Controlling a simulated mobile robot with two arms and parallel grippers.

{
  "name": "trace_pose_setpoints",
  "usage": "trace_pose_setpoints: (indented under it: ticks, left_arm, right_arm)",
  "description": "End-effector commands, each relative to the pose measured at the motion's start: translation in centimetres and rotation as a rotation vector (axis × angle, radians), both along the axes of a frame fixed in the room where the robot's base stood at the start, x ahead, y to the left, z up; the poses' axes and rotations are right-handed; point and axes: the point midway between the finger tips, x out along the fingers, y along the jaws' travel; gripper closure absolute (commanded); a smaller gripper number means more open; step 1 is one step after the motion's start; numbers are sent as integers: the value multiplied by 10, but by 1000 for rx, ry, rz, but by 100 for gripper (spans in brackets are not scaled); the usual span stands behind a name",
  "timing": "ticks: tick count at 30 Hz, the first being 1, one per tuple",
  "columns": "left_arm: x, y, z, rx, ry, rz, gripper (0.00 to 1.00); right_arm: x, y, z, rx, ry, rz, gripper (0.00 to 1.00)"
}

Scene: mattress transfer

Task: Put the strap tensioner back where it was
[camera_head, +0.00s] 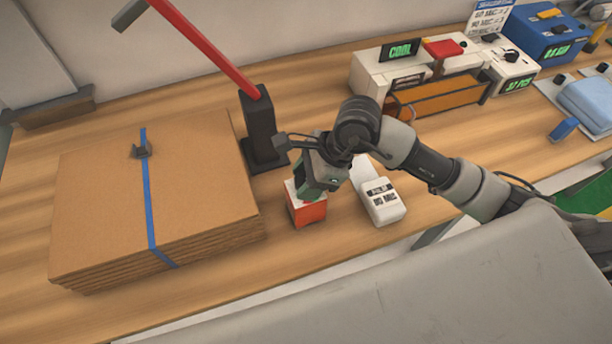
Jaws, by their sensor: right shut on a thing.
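My right gripper (318,178) points down over a small red and white block (308,212) and is shut on it. The block is at the tabletop; I cannot tell whether it touches the wood. A black upright tool (262,130) with a long red lever (205,45) stands just left of the gripper, apart from the block. By its looks it may be the strap tensioner, but I cannot be sure. A flat cardboard stack (100,205) with a blue strap (148,190) and a dark buckle (141,151) lies to the left. My left gripper is not in view.
A white labelled device (384,205) stands close right of the block. White machines with a green display (400,49) and an orange part (440,95) stand behind. A blue machine (553,38) is at the far right. Bare wood lies between the tool and the machines.

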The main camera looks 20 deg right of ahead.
Motion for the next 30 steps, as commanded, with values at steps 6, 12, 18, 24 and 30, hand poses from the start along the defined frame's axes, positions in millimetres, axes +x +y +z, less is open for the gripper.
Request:
trace_pose_setpoints:
  ticks: [6,12,18,24,30]
  left_arm:
    - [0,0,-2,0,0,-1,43]
    - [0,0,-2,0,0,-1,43]
    - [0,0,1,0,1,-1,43]
    - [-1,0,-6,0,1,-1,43]
    - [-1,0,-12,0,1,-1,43]
  right_arm:
    - [0,0,-2,0,0,0,35]
    - [0,0,-2,0,0,0,29]
    - [0,-1,3,0,-2,-1,29]
    - [-2,-19,31,-3,-8,-1,29]
    - [-5,-40,69,-3,-7,-2,29]
